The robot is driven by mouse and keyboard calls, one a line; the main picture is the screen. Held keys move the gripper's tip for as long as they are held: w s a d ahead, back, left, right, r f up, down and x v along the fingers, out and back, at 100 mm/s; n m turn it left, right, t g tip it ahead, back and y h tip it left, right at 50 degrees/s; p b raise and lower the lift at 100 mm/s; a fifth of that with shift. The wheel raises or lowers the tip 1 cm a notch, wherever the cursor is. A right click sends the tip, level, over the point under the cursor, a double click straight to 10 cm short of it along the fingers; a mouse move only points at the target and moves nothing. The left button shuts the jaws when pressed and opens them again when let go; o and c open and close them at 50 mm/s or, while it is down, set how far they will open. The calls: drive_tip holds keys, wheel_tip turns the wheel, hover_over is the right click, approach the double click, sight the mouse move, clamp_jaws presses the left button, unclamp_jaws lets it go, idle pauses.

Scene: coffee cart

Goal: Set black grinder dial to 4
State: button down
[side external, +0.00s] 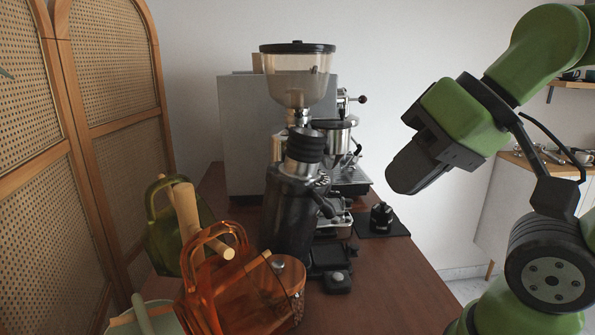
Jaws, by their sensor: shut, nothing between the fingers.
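The grinder (289,210) stands upright on the wooden cart, with a clear hopper (297,85) and black lid on top. The black ribbed dial (304,146) sits as a collar below the hopper's neck. Its number markings are too small to read from here. My gripper (398,184) is in the air to the right of the grinder, well apart from the dial. It points down and left, and is shut and empty.
A grey espresso machine (240,130) stands behind the grinder. An orange clear pitcher (250,298) and a green pitcher (165,250) are at front left. A tamper (381,217) stands on a black mat at right. The cart's right front (390,280) is bare.

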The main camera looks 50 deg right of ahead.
idle(0.3)
drive_tip(key=c, duration=1.4)
unclamp_jaws()
drive_tip(key=shift+w, duration=0.2)
drive_tip(key=shift+o, duration=1.4)
drive_tip(key=w+d+g+h, duration=0.1)
drive_tip(key=w+d, duration=0.2)
drive_tip(key=w, duration=0.2)
drive_tip(key=shift+w+r+m, duration=0.35)
drive_tip(key=shift+r+m, duration=0.05)
drive_tip(key=g+h, duration=0.2)
approach(319, 196)
drive_tip(key=shift+m+t, duration=0.3)
drive_tip(key=shift+m, duration=0.1)
drive_tip(key=x, duration=0.8)
drive_tip(key=shift+f, duration=0.3)
drive_tip(key=shift+s, duration=0.1)
clamp_jaws()
